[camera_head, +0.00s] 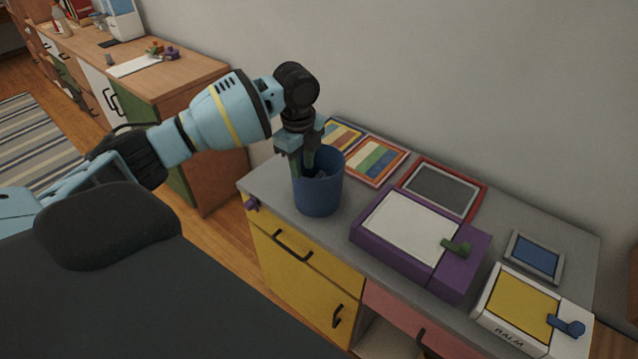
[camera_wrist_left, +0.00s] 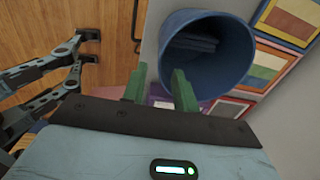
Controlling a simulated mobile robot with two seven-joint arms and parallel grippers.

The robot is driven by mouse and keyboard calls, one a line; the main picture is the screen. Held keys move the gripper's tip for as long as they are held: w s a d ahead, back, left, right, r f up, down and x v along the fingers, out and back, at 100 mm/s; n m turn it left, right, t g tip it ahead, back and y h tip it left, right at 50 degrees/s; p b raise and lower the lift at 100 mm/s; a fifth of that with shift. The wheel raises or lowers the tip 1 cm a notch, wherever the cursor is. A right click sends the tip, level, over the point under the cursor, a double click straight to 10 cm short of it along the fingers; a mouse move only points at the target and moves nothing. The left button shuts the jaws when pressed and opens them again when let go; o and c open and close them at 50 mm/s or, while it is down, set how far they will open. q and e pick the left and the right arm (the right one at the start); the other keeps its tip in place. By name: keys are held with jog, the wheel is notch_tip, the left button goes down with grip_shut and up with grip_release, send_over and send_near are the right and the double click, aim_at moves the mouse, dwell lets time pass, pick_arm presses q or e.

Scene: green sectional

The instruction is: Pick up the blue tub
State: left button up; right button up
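The blue tub (camera_head: 318,190) stands upright on the grey top of a low cabinet, at its left end. In the left wrist view the tub (camera_wrist_left: 232,62) shows its round opening, with something dark blue inside. My left gripper (camera_head: 302,160) is over the tub's left rim, pointing down. Its two green fingers (camera_wrist_left: 160,88) are apart with nothing clamped between them. One finger overlaps the tub's near wall in the wrist view; the other is clear of it. I cannot tell whether a finger touches the wall.
Striped picture frames (camera_head: 376,161) lie behind the tub. A purple box (camera_head: 402,229) lies close on its right, with a red-framed panel (camera_head: 443,188) behind it. A white and yellow box (camera_head: 520,306) is at the right end. The wall (camera_head: 480,90) rises behind.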

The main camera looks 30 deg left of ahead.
aim_at(302, 196)
pick_arm(q)
notch_tip(302, 196, down, 3)
jog(key=shift+w+r, duration=0.15)
jog(key=shift+a+f, duration=0.25)
jog(key=shift+f, duration=1.05)
jog(key=shift+a+f, duration=0.2)
jog(key=shift+f, duration=1.05)
grip_shut()
jog(key=shift+w, duration=0.1)
